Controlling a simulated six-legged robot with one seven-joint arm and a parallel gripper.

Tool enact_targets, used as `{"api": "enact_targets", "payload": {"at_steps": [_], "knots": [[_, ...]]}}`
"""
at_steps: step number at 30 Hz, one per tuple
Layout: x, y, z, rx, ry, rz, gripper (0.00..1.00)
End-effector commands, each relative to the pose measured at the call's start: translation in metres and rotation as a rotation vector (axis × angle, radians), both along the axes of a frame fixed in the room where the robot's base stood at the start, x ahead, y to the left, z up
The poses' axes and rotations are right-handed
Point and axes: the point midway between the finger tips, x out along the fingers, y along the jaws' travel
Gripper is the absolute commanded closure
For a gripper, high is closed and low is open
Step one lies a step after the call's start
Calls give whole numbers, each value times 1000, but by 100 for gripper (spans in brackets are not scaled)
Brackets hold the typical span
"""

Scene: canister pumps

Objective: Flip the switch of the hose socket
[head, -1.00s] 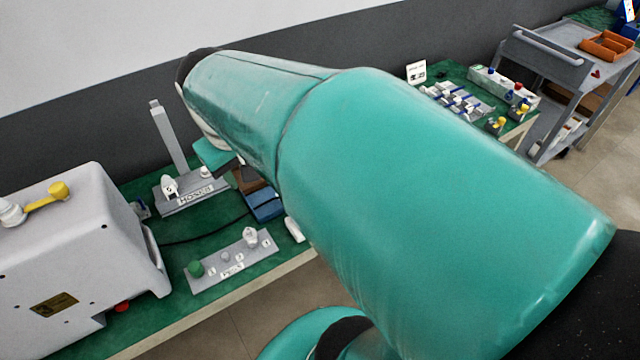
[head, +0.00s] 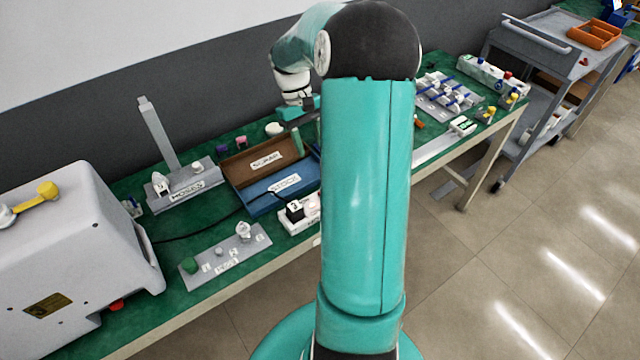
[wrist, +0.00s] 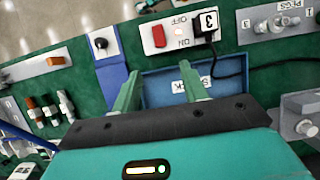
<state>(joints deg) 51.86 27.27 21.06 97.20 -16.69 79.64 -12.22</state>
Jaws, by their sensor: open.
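A white socket block (wrist: 176,32) with ON and OFF lettering lies past my fingertips in the wrist view. Its red switch (wrist: 159,36) is at the left of the block; I cannot tell which side is pressed. A black plug (wrist: 205,52) labelled 3 sits at its right end, with a black cable running off right. In the head view the socket block (head: 302,222) is partly hidden by my arm. My gripper (wrist: 163,86) is open and empty, with its green fingers apart above the blue stock tray (wrist: 160,92). In the head view my gripper (head: 296,128) hangs over the trays.
The brown scrap tray (head: 240,172) adjoins the blue tray. A HOSES stand (head: 185,187) and a PEGS board (head: 225,254) lie left, beside a grey pump housing (head: 70,260). In the wrist view a white block with a black knob (wrist: 100,44) stands left of the socket.

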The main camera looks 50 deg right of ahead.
Motion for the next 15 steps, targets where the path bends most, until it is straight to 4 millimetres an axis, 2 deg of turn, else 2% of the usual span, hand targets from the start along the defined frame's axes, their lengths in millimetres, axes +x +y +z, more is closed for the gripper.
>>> {"api": "enact_targets", "payload": {"at_steps": [5,15], "knots": [[-11,3,-24,2,2,1,56],[-36,9,-87,1,2,0,56]]}}
